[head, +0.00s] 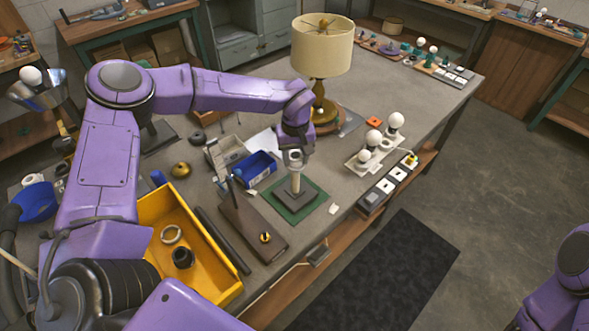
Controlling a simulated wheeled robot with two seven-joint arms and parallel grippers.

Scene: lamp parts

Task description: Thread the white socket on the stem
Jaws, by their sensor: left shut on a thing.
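The stem (296,181) is a pale upright rod on a dark square base (295,198), which stands on a green mat (313,208) near the table's front edge. My left gripper (295,154) points down directly above the stem. It is shut on the small white socket (295,159), which lines up with the stem's top. The fingers partly hide the socket, and I cannot tell whether it touches the stem or sits around it. Only part of my right arm shows at the lower right; its gripper is out of view.
A yellow tray (222,250) with a ring and a black part lies at the front left. A brown board (245,222) and blue bin (259,166) are left of the mat. A brass lamp (318,90) stands behind. Bulbs on a white holder (364,160) stand to the right.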

